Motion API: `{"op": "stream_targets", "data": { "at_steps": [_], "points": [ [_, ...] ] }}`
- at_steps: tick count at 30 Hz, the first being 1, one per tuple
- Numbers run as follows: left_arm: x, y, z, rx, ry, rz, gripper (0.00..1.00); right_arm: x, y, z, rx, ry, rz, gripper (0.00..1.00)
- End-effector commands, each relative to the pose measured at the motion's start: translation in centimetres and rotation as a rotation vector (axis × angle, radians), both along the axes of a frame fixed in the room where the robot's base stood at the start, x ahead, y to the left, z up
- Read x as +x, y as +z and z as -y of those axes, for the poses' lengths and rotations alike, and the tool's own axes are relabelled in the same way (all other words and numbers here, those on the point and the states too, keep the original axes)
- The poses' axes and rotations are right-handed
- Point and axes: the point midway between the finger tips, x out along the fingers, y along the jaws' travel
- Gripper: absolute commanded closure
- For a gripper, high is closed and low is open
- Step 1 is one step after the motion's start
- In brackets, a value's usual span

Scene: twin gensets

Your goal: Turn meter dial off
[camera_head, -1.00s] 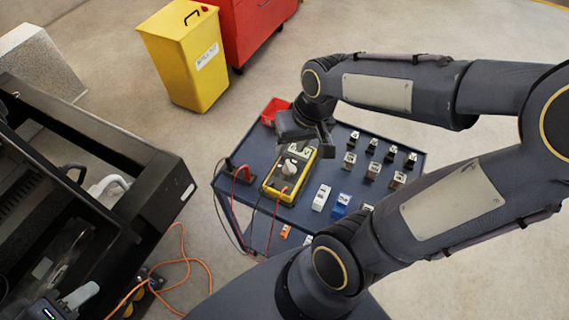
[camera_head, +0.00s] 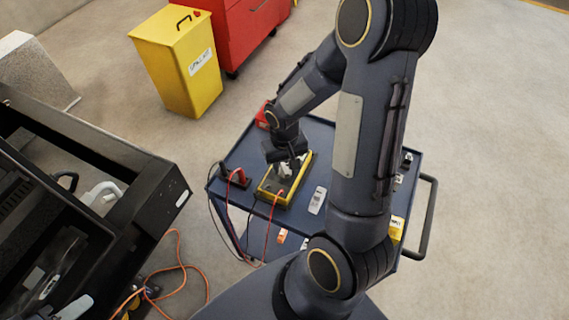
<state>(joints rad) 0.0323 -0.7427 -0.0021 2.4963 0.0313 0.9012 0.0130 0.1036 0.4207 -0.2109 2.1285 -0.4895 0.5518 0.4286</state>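The yellow meter (camera_head: 273,197) lies on the blue cart top (camera_head: 318,140), with red and black leads beside it. My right gripper (camera_head: 284,165) is over the middle of the meter, pointing down at the dial. The gripper and wrist hide most of the dial and the display, so the dial's setting cannot be read. I cannot tell whether the fingers touch the dial or are closed. My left gripper is not in view.
A red bin (camera_head: 261,117) sits at the cart's back corner. A white block (camera_head: 318,200) lies right of the meter. My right arm covers the cart's right part. A black genset frame (camera_head: 150,190) stands left; a yellow bin (camera_head: 180,70) stands behind.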

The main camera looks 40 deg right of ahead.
Motion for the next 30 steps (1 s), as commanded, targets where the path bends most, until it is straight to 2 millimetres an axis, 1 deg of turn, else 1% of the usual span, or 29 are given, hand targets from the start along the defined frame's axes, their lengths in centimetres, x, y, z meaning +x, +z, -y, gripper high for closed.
{"op": "stream_targets", "data": {
  "at_steps": [3, 9, 10, 15, 18, 26, 30],
  "points": [
    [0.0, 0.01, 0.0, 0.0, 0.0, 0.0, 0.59, -0.03, -0.48, -0.01, 0.0, 0.001, -0.001, 0.65],
    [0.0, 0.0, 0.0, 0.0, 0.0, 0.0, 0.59, -0.01, -0.5, -0.01, 0.0, 0.0, 0.001, 0.65],
    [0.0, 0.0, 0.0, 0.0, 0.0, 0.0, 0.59, -0.01, -0.5, -0.01, 0.0, 0.0, 0.001, 0.67],
    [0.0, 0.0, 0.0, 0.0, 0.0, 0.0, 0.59, -0.01, -0.48, -0.01, 0.0, 0.0, 0.001, 0.89],
    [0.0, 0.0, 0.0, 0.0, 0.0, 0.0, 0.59, -0.01, -0.47, -0.01, 0.001, 0.0, 0.001, 1.0],
    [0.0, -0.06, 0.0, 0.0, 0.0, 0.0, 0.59, 0.0, -0.48, -0.01, 0.001, 0.012, 0.001, 1.0],
    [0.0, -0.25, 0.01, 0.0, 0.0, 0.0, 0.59, 0.01, -0.51, -0.01, 0.0, 0.053, 0.001, 1.0]
  ]
}}
